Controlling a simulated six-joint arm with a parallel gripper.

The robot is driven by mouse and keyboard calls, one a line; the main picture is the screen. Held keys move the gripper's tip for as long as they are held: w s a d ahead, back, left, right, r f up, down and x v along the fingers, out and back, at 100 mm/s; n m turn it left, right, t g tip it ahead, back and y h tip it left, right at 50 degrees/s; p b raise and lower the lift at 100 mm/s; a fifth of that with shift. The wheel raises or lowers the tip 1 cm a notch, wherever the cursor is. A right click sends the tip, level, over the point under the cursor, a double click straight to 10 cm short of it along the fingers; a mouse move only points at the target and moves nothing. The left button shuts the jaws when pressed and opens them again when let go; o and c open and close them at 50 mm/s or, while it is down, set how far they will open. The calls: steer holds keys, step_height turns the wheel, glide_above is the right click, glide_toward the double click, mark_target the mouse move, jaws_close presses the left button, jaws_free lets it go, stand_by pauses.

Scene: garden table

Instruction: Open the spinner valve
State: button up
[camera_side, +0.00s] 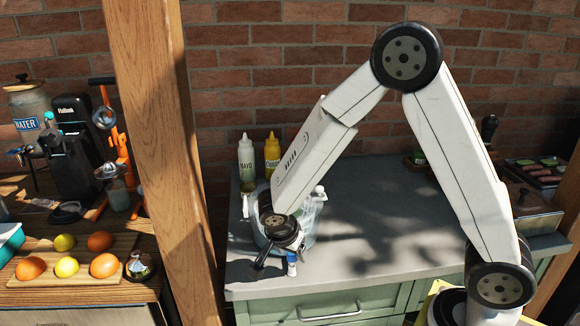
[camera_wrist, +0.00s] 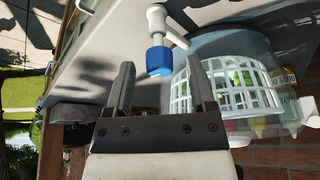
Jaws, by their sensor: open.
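The spinner is a clear bowl (camera_side: 309,228) with a white slotted basket (camera_wrist: 229,90) inside, at the left part of the grey counter. Its valve is a small white spout with a blue knob (camera_wrist: 159,61), low on the bowl's front; it also shows in the side view (camera_side: 292,264). My gripper (camera_wrist: 160,70) is open and empty. In the wrist view the blue knob appears between the two fingertips, slightly beyond them, with gaps on both sides. I cannot tell how far it is in depth. In the side view my wrist hides much of the bowl.
Mayo (camera_side: 246,158) and mustard (camera_side: 271,153) bottles stand behind the spinner. A wooden post (camera_side: 158,150) rises to the left, beyond it a board (camera_side: 128,243) with fruit. The counter's middle (camera_side: 385,220) is clear. A tray of food (camera_side: 540,170) sits at the right.

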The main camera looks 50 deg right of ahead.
steer(key=shift+m, duration=0.5)
steer(key=shift+w+r+m+g, duration=0.1)
steer(key=shift+r+m+g, duration=0.05)
steer(key=shift+m+g, duration=0.2)
steer(key=v, duration=0.8)
steer(key=shift+s+d+f+n+t+y, duration=0.9)
steer(key=shift+s+n, duration=1.4)
steer(key=shift+n, duration=2.25)
steer(key=shift+s+d+f+n+t+y, duration=0.15)
steer(key=shift+s+d+n+t+y, duration=0.3)
steer(key=shift+s+n+y, duration=2.75)
steer(key=shift+w+d+r+n+g+h, duration=0.1)
steer(key=shift+w+d+r+g+h, duration=0.45)
steer(key=shift+w+d+r, duration=1.75)
steer(key=shift+w+d+r+n+g+h, duration=0.1)
steer(key=shift+w+d+r+g+h, duration=0.5)
steer(key=shift+w+r, duration=3)
steer(key=shift+w+d+r+n+g+h, duration=0.15)
steer(key=shift+w+d+r+h, duration=0.6)
steer(key=shift+w+d+r, duration=2.25)
steer(key=w+a+f, duration=0.2)
steer(key=shift+w+f, duration=0.1)
steer(key=shift+f, duration=0.15)
